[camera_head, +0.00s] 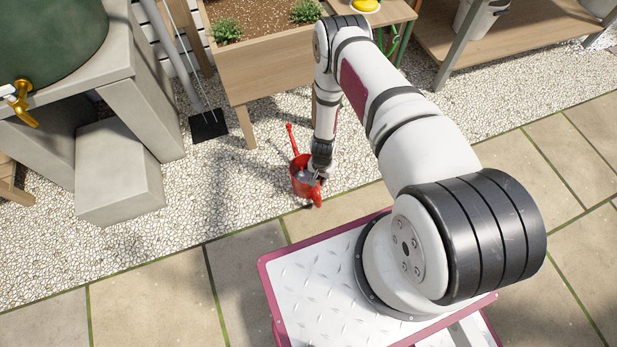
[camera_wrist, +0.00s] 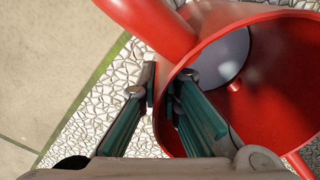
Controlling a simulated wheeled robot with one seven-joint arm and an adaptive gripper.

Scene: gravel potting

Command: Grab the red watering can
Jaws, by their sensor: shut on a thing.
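The red watering can (camera_head: 297,183) is at the gravel's near side in the head view, with its long thin red part pointing up and away. In the wrist view its open red body (camera_wrist: 280,85) fills the right side, with a grey disc inside. My gripper (camera_wrist: 163,88) is shut on the can's rim wall, one finger outside and one inside. In the head view my gripper (camera_head: 317,174) comes down onto the can from above and partly hides it. I cannot tell whether the can touches the gravel.
A wooden planter (camera_head: 262,78) with soil and small plants stands behind. A concrete block (camera_head: 118,180) and a green barrel (camera_head: 50,40) with a brass tap are at left. A wooden bench (camera_head: 510,42) is at back right. Gravel (camera_head: 225,195) beside the can is clear.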

